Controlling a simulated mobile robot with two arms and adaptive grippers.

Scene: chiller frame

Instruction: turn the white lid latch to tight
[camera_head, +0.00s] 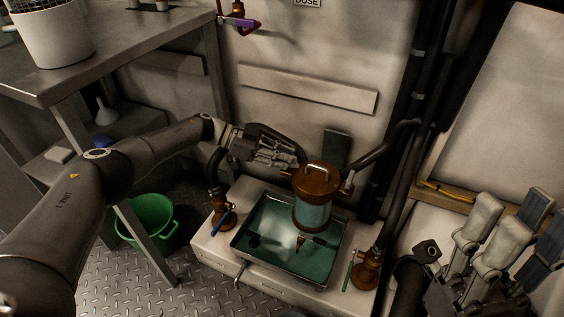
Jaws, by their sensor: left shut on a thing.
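A canister (312,215) with a brown lid (318,178) and a pale top handle (318,168) stands upright over a shallow metal tray (240,271). The canister body is blue-green and looks clear. My left gripper (300,167) reaches in from the left and is shut at the lid's left edge. The part in its fingers, by its place the white lid latch, is hidden by the fingers, so its angle cannot be told. A small pale fitting (347,182) shows on the lid's right side.
Brown valves with pipes stand left (221,212) and right (367,268) of the tray. A green bucket (150,218) is on the floor.

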